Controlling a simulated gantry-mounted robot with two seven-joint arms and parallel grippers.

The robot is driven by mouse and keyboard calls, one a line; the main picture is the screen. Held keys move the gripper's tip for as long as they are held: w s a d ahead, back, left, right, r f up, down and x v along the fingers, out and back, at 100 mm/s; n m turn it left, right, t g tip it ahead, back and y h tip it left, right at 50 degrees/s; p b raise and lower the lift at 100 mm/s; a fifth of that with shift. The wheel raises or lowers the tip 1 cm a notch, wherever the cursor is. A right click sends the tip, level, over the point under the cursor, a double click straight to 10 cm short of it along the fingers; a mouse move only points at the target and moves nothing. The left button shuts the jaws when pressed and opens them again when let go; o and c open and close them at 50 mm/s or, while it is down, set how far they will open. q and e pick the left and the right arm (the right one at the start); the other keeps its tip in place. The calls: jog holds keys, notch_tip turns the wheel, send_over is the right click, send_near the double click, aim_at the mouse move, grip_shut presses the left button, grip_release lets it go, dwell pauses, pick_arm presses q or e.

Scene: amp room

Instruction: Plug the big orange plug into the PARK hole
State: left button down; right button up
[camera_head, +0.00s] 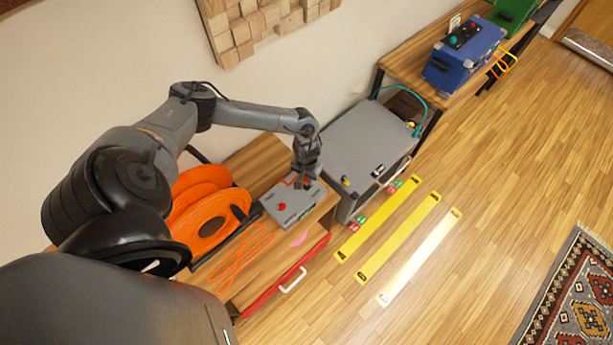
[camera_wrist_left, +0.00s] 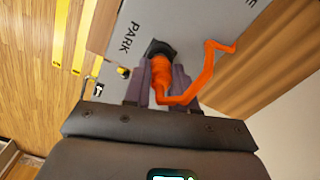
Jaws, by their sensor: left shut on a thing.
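The big orange plug (camera_wrist_left: 160,72) is between the fingers of my left gripper (camera_wrist_left: 158,92), which is shut on it. An orange cable (camera_wrist_left: 205,72) bends away from the plug to the upper right. In the head view, my left gripper (camera_head: 303,180) points down over the back right part of the grey box (camera_head: 291,213). My right gripper is not in view.
An orange cable reel (camera_head: 208,215) and loose orange cable (camera_head: 240,262) lie left of the box on the wooden table. A large grey case (camera_head: 365,140) stands close on the right. Yellow strips (camera_head: 398,236) lie on open floor.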

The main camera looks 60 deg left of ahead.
pick_arm(q)
jog(key=c, duration=0.8)
grip_release()
jog(key=shift+c, duration=0.2)
notch_tip(320, 180, up, 11)
jog(key=p, duration=0.1)
jog(key=shift+f, duration=0.1)
